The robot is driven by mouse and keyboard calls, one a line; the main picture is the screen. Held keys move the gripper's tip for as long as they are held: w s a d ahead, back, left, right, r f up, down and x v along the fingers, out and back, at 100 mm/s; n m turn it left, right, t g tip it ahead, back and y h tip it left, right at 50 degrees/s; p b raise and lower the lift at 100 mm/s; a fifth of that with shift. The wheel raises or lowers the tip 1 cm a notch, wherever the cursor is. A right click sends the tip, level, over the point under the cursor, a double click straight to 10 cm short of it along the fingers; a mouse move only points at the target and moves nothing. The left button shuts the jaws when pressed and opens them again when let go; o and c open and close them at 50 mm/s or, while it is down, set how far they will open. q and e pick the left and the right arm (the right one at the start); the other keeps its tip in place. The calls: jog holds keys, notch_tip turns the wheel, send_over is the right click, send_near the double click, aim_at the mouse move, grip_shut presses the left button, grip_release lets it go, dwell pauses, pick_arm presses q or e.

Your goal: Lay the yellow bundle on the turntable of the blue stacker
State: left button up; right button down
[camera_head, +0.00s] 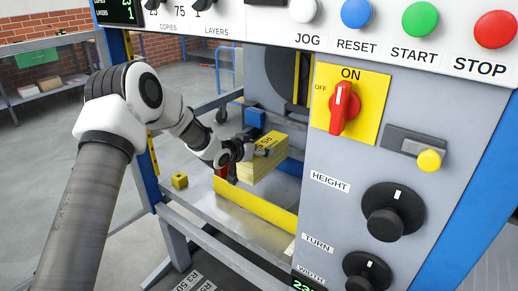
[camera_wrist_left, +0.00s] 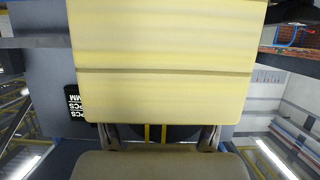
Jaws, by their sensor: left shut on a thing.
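The yellow bundle (camera_head: 262,164) is a thick block of yellow sheets with dark print on top. My left gripper (camera_head: 247,150) is shut on it and holds it inside the frame of the blue stacker (camera_head: 141,128), near the yellow bar. In the left wrist view the bundle (camera_wrist_left: 165,50) fills the upper middle, with the gripper's fingers (camera_wrist_left: 160,136) at its lower edge. I cannot clearly make out the turntable; the bundle and the control panel hide part of the stacker's inside. Whether the bundle touches anything below is unclear. My right gripper is not in view.
The control panel (camera_head: 365,160) with a red switch (camera_head: 345,106) and knobs fills the right side. A yellow bar (camera_head: 255,204) crosses the metal bed (camera_head: 203,207) below the bundle. A small yellow block (camera_head: 180,181) sits at the left. A blue part (camera_head: 254,118) stands behind.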

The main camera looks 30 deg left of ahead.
pick_arm(q)
jog(key=shift+w+r, duration=0.1)
jog(key=shift+r, duration=0.1)
jog(key=shift+f+b, duration=2.3)
jog(key=shift+f, duration=1.65)
jog(key=shift+f+b, duration=0.3)
jog(key=shift+f, duration=0.2)
jog(key=o, duration=1.7)
jog(key=shift+o, duration=1)
